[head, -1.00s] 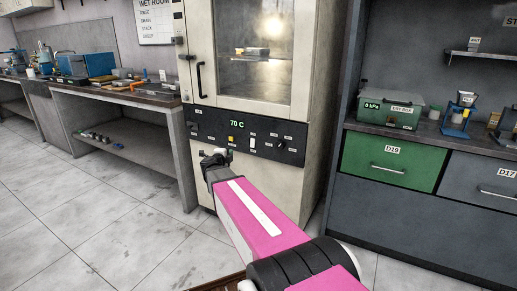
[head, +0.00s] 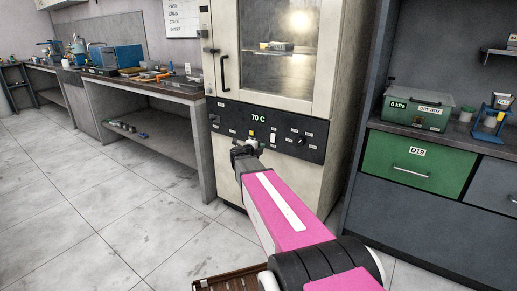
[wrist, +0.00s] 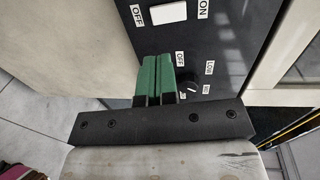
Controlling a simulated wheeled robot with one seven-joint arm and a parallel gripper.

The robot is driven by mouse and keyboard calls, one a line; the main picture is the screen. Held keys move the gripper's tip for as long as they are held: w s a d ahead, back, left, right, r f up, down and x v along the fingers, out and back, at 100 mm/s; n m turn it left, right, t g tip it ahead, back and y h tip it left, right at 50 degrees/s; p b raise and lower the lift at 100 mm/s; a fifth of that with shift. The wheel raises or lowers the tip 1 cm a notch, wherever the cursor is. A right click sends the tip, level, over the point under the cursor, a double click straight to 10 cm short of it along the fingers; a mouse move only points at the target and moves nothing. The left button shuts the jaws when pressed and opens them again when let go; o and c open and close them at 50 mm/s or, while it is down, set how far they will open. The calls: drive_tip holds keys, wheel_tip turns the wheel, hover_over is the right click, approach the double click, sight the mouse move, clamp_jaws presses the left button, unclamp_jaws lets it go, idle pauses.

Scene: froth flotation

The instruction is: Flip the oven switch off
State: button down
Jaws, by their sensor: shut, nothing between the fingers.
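The oven (head: 230,165) is a tall cream cabinet with a glass door and a black control panel (head: 232,122) reading 70 C. A white rocker switch (head: 273,137) sits on the panel; in the wrist view this switch (wrist: 169,13) lies near the top edge, between ON and OFF labels. Which way it is tipped I cannot tell. My gripper (head: 256,147) is in front of the panel, low and left of the switch. In the wrist view its green fingers (wrist: 156,62) are together and empty, pointing toward the switch. Contact with the panel is not visible.
A black knob (wrist: 187,87) with its own OFF label is close beside the fingers. The oven door handle (head: 224,73) is above the panel. A workbench (head: 150,88) stands left, grey cabinets with a green drawer (head: 415,165) right. The floor at left is clear.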

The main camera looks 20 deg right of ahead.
sight(273, 141)
drive_tip(key=x, duration=0.9)
drive_tip(key=shift+w+d, duration=0.25)
drive_tip(key=shift+w+d+f, duration=0.15)
drive_tip(key=shift+w, duration=0.05)
drive_tip(key=shift+s, duration=0.1)
